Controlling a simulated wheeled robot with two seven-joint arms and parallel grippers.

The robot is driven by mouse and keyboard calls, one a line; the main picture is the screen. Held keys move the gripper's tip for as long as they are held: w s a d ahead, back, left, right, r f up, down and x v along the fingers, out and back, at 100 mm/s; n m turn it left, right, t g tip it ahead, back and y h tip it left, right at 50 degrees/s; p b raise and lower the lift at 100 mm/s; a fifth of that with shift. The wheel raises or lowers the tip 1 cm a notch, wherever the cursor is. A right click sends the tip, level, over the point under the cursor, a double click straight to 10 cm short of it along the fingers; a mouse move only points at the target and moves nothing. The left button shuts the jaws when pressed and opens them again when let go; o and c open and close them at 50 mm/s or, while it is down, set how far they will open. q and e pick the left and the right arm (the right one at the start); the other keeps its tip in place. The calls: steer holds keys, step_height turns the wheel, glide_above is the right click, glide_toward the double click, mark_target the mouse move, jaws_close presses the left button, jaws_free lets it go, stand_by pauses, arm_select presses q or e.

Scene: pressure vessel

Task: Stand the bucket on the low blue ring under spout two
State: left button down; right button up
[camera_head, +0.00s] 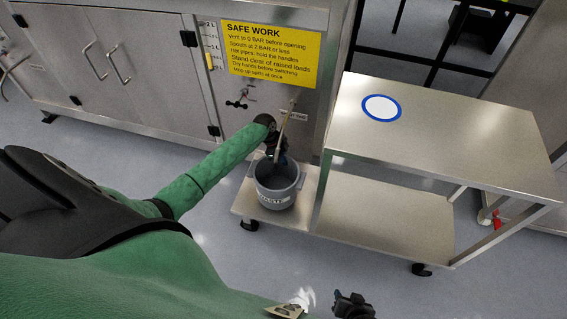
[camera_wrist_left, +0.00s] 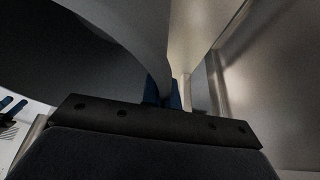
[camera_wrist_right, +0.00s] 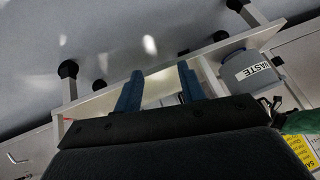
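The grey bucket (camera_head: 276,190), labelled WASTE, stands upright on the left end of a low steel shelf; it also shows in the right wrist view (camera_wrist_right: 247,70). A pale curved pipe, seemingly a spout (camera_head: 286,122), comes down from the cabinet above it. My left gripper (camera_head: 277,157) is at the bucket's top. In the left wrist view its blue fingers (camera_wrist_left: 163,94) are close together on a grey curved band, seemingly the bucket handle. My right gripper (camera_head: 352,304) is empty, its fingers (camera_wrist_right: 160,88) apart. No low blue ring shows; any mark under the bucket is hidden.
A blue-edged white ring (camera_head: 381,107) lies on the higher steel tabletop (camera_head: 440,130). The low shelf (camera_head: 385,220) is bare right of the bucket. A cabinet with a yellow SAFE WORK sign (camera_head: 270,52) stands behind. Grey floor is clear in front.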

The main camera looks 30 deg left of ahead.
arm_select(q)
step_height(320, 180, down, 3)
steer(key=shift+r, duration=0.15)
steer(key=c, duration=1.7)
jaws_free()
arm_select(e)
steer(key=shift+r, duration=0.15)
arm_select(q)
steer(key=v, duration=1.2)
